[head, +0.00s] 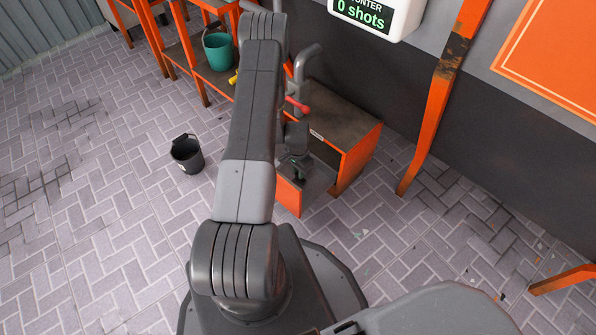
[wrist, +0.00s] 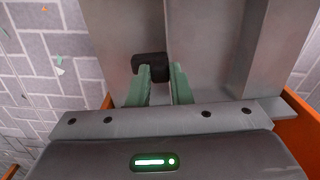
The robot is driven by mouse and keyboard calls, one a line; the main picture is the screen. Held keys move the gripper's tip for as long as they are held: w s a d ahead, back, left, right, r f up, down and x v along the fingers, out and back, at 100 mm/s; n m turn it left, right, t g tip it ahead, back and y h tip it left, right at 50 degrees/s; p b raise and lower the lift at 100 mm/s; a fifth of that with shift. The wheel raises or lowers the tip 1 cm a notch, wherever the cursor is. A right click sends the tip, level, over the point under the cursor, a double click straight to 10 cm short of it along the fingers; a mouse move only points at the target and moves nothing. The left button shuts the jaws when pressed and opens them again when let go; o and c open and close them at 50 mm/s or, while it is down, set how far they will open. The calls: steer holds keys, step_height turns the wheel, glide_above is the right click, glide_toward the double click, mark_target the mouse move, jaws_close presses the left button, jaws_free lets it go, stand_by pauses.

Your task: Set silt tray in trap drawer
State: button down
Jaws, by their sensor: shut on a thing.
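The trap drawer (head: 288,197) is pulled out of the orange cabinet, its orange front facing me in the head view. My gripper (head: 296,172) is low over the open drawer. In the wrist view my gripper's green fingers (wrist: 165,88) are shut on a small black handle (wrist: 149,63). Grey metal surfaces (wrist: 205,45) beyond the handle look like the silt tray, between orange drawer edges (wrist: 300,108). I cannot tell whether the tray rests on the drawer floor. My arm and gripper hide much of the drawer in the head view.
The cabinet (head: 355,150) has a brown top with a grey pipe and a red handle (head: 297,104). A black bucket (head: 187,153) stands on the floor at left. A teal bucket (head: 218,51) sits on an orange rack. An orange post (head: 435,110) stands right.

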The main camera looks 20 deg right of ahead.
steer(key=c, duration=1.3)
jaws_free()
steer(key=shift+f, duration=0.2)
steer(key=r+p, duration=0.1)
steer(key=r, duration=0.3)
steer(key=r+p, duration=0.1)
steer(key=r, duration=0.4)
steer(key=r+p, duration=0.2)
steer(key=r, duration=0.2)
steer(key=shift+w+a+r, duration=0.1)
steer(key=shift+a+r, duration=0.15)
steer(key=shift+r, duration=0.15)
